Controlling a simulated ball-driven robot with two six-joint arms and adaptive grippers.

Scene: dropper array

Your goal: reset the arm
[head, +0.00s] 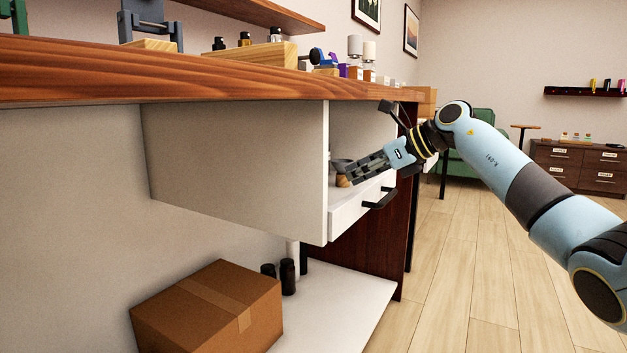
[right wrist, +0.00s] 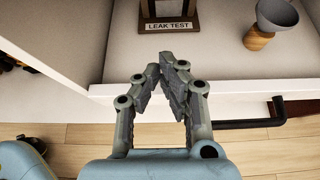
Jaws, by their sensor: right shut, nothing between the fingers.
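My right arm (head: 500,165) reaches in from the right in the head view. Its gripper (head: 340,178) is at the open front of the white cabinet compartment (head: 235,165) under the wooden counter. In the right wrist view the gripper (right wrist: 167,62) shows its fingertips together, with nothing between them. The tips are over the compartment's front edge, just short of a framed LEAK TEST sign (right wrist: 168,24). A grey bowl-shaped cup on a wooden foot (right wrist: 260,38) stands to the right, apart from the fingers. My left gripper is not in view.
A drawer with a black handle (head: 380,199) is close below the gripper. The wooden counter (head: 150,75) above carries racks and bottles. A cardboard box (head: 200,310) and dark bottles (head: 288,276) are on the lower shelf. Open floor (head: 465,270) lies to the right.

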